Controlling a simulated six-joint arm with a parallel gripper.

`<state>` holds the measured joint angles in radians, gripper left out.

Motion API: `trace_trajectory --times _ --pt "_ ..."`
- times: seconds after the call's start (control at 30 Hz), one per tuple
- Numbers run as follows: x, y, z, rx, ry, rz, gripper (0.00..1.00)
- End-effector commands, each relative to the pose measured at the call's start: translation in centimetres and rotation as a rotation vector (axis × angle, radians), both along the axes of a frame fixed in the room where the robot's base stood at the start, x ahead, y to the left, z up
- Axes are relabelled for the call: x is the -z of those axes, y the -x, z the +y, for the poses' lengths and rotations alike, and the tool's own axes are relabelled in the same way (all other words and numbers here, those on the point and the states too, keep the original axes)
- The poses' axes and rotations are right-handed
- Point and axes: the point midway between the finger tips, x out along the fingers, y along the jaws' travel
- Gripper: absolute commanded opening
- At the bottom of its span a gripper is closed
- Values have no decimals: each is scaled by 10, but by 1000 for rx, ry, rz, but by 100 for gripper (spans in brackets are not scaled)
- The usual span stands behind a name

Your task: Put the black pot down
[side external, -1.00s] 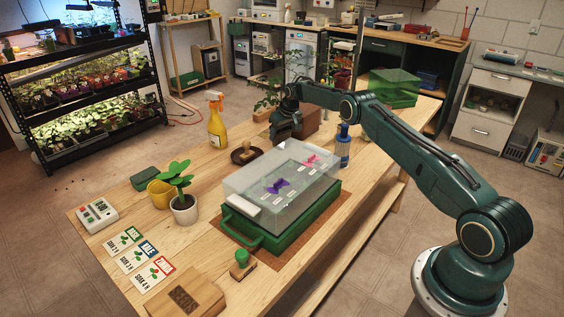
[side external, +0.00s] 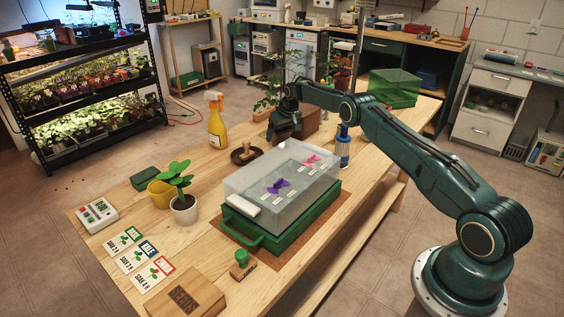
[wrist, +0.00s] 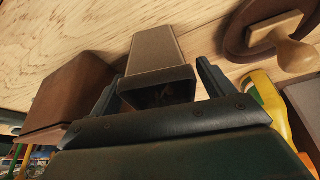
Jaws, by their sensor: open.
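My gripper (wrist: 158,82) is open, with one finger on each side of the pot and a visible gap on the right. The pot seems to rest against the wooden tabletop, but its contact is not clear. In the side view, my gripper (side external: 283,136) is low over the far part of the table (side external: 205,250). The pot cannot be made out there.
A brown box (wrist: 68,98) is close on the gripper's left in the wrist view. A dark saucer (wrist: 240,28) with a wooden knobbed tool (wrist: 288,48) and a yellow spray bottle (wrist: 268,98) are on the right. The clear-lidded green tray (side external: 248,236) stands nearer the camera.

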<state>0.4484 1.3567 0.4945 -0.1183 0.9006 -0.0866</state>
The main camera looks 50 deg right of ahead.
Motion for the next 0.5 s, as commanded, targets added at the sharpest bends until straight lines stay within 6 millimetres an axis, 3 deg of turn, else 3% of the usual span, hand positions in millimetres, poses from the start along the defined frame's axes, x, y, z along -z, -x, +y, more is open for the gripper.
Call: trace_trajectory --times 0.5 --pt "-24 9 2 0 1 -1 81"
